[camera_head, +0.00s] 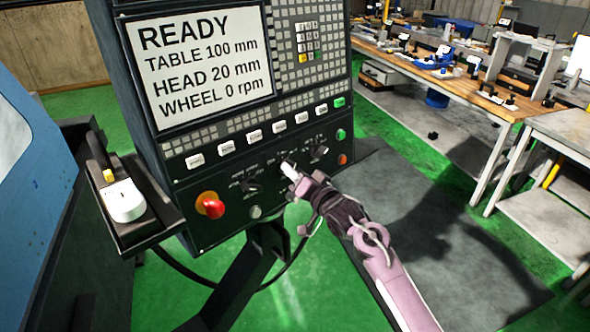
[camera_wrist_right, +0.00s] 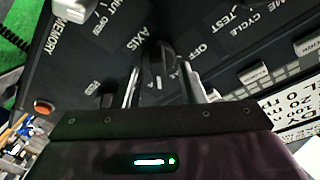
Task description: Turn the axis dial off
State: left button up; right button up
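The axis dial (camera_wrist_right: 164,62) is a dark knob on the black control panel, with the word AXIS printed beside it in the right wrist view. My right gripper (camera_wrist_right: 160,88) is at the dial, its two pale fingers apart, one on each side of the knob. I cannot tell whether the fingertips touch it. In the head view my right gripper (camera_head: 288,168) reaches the panel from the lower right and covers most of the dial. The dial's exact setting is not readable. My left gripper is not in view.
Other dark knobs sit left (camera_head: 250,185) and right (camera_head: 319,153) of my gripper. A red emergency button (camera_head: 213,206) is at the panel's lower left, below a row of white buttons. The screen (camera_head: 195,65) reads READY. A workbench (camera_head: 440,82) stands at the right.

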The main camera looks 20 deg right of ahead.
jog(key=shift+w+f, duration=0.1)
jog(key=shift+w, duration=0.15)
jog(key=shift+c, duration=0.5)
grip_shut()
